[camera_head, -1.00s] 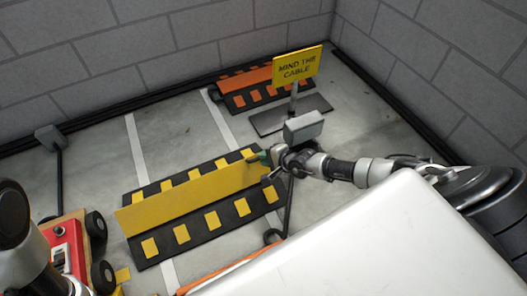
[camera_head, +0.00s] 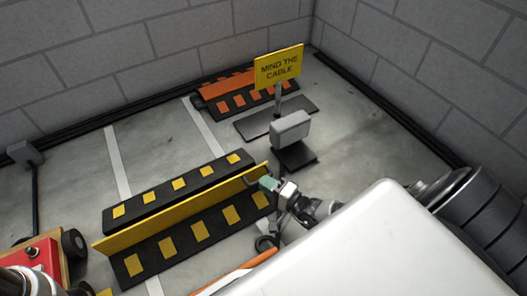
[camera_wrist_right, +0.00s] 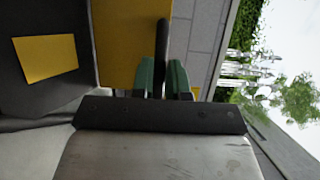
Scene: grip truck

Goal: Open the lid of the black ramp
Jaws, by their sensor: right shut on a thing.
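The black ramp (camera_head: 216,224) with yellow patches lies on the floor at centre left in the head view. Its long yellow lid (camera_head: 180,209) stands tilted up on edge along the ramp's middle, with black strips on both sides. My right gripper (camera_head: 268,183) is at the lid's right end. In the right wrist view its green fingers (camera_wrist_right: 163,80) are shut on a dark bar-like handle (camera_wrist_right: 162,45) beside the yellow lid (camera_wrist_right: 122,45). My left gripper is out of view; only part of that arm shows at the lower left.
A "Mind the cable" sign (camera_head: 279,68) stands behind, next to an orange-lidded ramp (camera_head: 228,85). A grey box on a dark base (camera_head: 290,130) stands right of the lid. A red wheeled truck (camera_head: 38,258) is at left. Grey walls close the back.

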